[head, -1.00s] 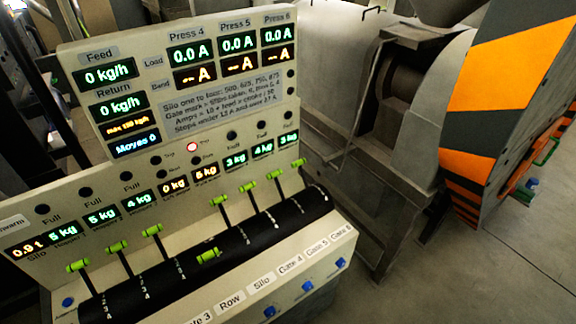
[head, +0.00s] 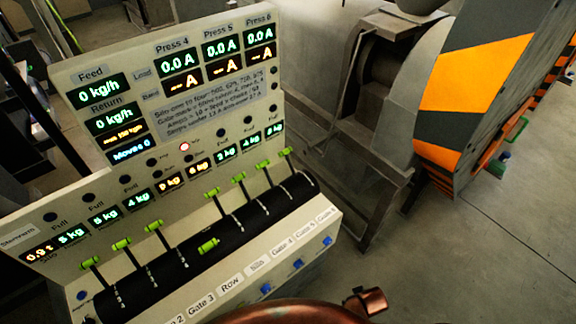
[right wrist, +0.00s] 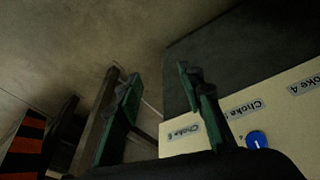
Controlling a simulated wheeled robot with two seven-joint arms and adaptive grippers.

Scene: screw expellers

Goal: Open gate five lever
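The gate five lever (head: 263,166) is a thin dark stem with a lime-green grip, second from the right in the lever row on the control panel. It leans up toward the displays, like the levers beside it. The Gate 5 label (head: 305,228) is on the front ledge below. My right gripper (right wrist: 155,80) shows in the right wrist view with its two green fingers wide apart and nothing between them. It is over the panel's front side, near the choke labels, and no lever shows between the fingers. My left gripper is not in view.
The gate four lever (head: 238,178) and gate six lever (head: 286,152) stand close on either side. Blue knobs (head: 298,264) line the lower front face. A grey machine with an orange-striped panel (head: 476,75) stands to the right.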

